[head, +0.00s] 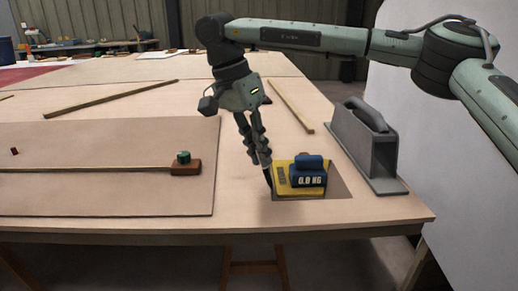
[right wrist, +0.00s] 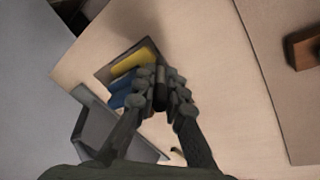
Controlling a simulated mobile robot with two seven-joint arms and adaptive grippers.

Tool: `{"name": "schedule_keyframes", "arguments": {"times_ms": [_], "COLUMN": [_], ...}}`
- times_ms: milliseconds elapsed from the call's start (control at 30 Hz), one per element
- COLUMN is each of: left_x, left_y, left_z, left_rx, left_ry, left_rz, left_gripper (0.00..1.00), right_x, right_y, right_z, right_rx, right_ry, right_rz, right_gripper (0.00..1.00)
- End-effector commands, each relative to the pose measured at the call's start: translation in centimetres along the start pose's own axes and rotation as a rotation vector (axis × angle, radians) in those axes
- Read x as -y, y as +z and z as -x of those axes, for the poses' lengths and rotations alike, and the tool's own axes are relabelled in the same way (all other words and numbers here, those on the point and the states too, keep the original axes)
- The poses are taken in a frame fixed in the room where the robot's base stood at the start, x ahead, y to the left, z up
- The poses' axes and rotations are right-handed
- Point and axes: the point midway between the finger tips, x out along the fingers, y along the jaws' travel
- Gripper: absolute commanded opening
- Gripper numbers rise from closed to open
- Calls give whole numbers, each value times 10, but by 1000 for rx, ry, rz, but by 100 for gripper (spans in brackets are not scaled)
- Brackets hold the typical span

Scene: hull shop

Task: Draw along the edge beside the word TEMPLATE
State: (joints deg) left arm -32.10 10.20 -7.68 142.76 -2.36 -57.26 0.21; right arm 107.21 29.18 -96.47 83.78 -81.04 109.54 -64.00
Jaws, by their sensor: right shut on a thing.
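My right gripper (head: 263,160) is shut on a thin dark pen-like tool (head: 268,180), whose lower end is at the left edge of a yellow block (head: 283,183). I cannot tell whether the tip touches the table. In the right wrist view the fingers (right wrist: 160,92) close around the dark tool. A blue weight marked 0.0 KG (head: 307,176) sits on the yellow block. Both are on a grey-brown flat sheet (head: 338,186) near the table's front edge. The word TEMPLATE is not readable in either view. My left gripper is not in view.
A grey handled tool (head: 363,145) stands right of the sheet. A large board (head: 100,145) with a wooden block and green knob (head: 184,163) lies on the left. Wooden strips (head: 110,99) lie behind. Bare tabletop (head: 235,190) separates the board and sheet.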

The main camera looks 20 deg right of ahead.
Motion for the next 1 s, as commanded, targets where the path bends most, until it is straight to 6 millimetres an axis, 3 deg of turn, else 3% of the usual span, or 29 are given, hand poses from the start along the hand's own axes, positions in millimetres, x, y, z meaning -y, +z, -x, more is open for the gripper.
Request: {"name": "schedule_keyframes", "arguments": {"times_ms": [333, 1000], "left_x": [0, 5], "left_y": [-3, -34], "left_z": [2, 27], "left_rx": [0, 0], "left_ry": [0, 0], "left_rz": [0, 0], "left_gripper": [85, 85], "right_x": [-1, -10], "right_y": [0, -11], "right_z": [4, 49], "right_rx": [1, 1], "right_ry": [1, 0], "right_rz": [0, 0], "right_gripper": [0, 0]}}
